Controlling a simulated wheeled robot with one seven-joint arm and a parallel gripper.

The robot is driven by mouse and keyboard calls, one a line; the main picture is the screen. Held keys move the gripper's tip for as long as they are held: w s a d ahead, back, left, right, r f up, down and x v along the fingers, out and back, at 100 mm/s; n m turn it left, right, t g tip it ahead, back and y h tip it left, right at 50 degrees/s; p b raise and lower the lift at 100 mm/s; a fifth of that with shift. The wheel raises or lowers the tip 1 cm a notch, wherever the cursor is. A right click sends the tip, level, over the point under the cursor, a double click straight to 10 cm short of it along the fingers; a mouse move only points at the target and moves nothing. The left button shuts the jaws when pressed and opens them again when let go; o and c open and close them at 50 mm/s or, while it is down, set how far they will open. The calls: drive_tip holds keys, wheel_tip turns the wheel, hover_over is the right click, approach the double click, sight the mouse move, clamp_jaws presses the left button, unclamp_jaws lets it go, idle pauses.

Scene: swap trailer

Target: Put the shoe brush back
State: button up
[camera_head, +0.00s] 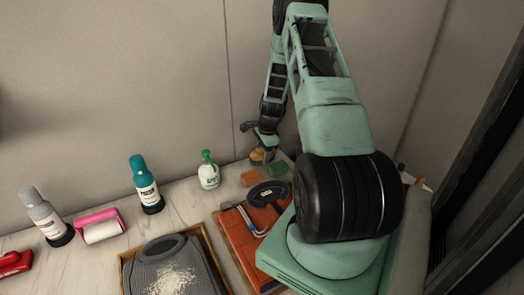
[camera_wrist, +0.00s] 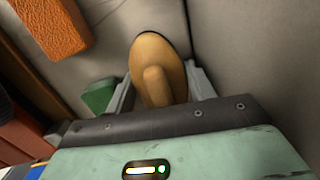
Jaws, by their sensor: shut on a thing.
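The shoe brush (camera_wrist: 158,62), a tan rounded wooden piece with a raised grip, stands between my gripper's (camera_wrist: 160,88) fingers in the wrist view. The gripper is shut on its grip. In the head view my gripper (camera_head: 264,147) is at the far back of the counter, near the wall, and the brush (camera_head: 257,155) shows small and partly hidden under it. I cannot tell if the brush touches the counter. Its bristles are not visible.
An orange block (camera_head: 250,178) and a green block (camera_head: 277,168) lie close to the gripper. A green-topped spray bottle (camera_head: 208,172) stands left. An orange case (camera_head: 240,240) with tools is in front. A teal bottle (camera_head: 146,186) and pink roller (camera_head: 98,224) are farther left.

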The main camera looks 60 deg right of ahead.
drive_tip(key=shift+w+d+p, duration=0.1)
drive_tip(key=shift+w+p, duration=0.05)
drive_tip(key=shift+p, duration=0.15)
drive_tip(key=shift+f, duration=0.1)
drive_tip(key=shift+f, duration=0.2)
drive_tip(key=o, duration=1)
drive_tip(key=shift+c, duration=0.2)
wheel_tip(320, 180, up, 17)
drive_tip(key=s+b, duration=0.2)
drive_tip(key=b, duration=0.3)
drive_tip(key=shift+s, duration=0.3)
